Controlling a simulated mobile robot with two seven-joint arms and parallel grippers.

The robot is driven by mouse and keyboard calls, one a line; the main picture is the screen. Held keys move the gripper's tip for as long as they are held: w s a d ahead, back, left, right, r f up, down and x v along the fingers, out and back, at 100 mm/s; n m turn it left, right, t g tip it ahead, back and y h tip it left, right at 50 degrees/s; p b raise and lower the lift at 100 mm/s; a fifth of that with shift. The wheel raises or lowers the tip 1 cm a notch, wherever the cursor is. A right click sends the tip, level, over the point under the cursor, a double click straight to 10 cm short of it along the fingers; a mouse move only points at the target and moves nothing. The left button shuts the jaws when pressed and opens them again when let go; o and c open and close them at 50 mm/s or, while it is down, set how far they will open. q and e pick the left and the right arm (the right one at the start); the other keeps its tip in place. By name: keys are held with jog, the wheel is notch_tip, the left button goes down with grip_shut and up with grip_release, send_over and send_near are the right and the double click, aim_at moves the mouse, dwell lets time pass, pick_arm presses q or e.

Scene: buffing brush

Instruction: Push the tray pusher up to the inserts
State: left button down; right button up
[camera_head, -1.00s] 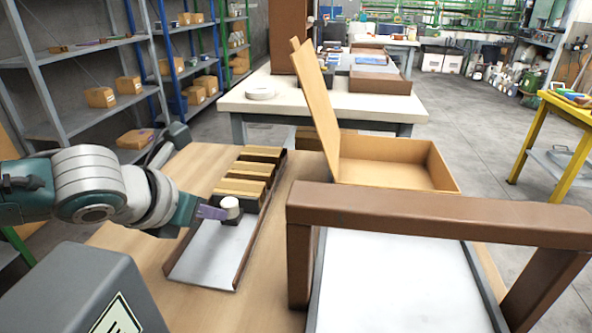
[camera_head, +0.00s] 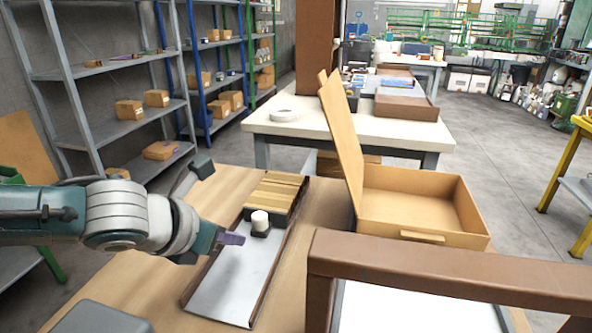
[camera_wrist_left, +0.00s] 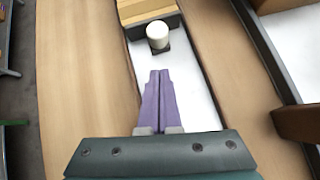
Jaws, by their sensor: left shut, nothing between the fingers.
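The tray (camera_head: 224,283) is a long, pale metal channel with brown side rails on the wooden table. The tray pusher (camera_head: 260,221), a dark block with a white round knob, stands in it and also shows in the left wrist view (camera_wrist_left: 157,36). The yellowish inserts (camera_head: 277,190) lie close together beyond the pusher, which appears to be against the nearest one. My left gripper (camera_head: 238,238) is shut and empty, its purple fingers over the tray on the near side of the pusher. The left wrist view shows a small gap between fingertips (camera_wrist_left: 160,73) and pusher.
An open cardboard box (camera_head: 420,205) with its lid raised stands right of the tray. A brown frame (camera_head: 440,270) stands at the near right. A white table (camera_head: 350,128) is behind, and shelves (camera_head: 120,75) are at the left.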

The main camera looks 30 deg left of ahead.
pick_arm(q)
jog(key=s, duration=0.1)
jog(key=s+r+p, duration=0.1)
jog(key=s, duration=0.1)
jog(key=shift+d+r, duration=0.1)
jog(key=shift+r, duration=0.05)
jog(key=p+v, duration=0.2)
jog(key=v, duration=0.5)
jog(key=shift+r, duration=0.45)
pick_arm(e)
jog(key=v, duration=0.4)
jog(key=shift+w, duration=0.2)
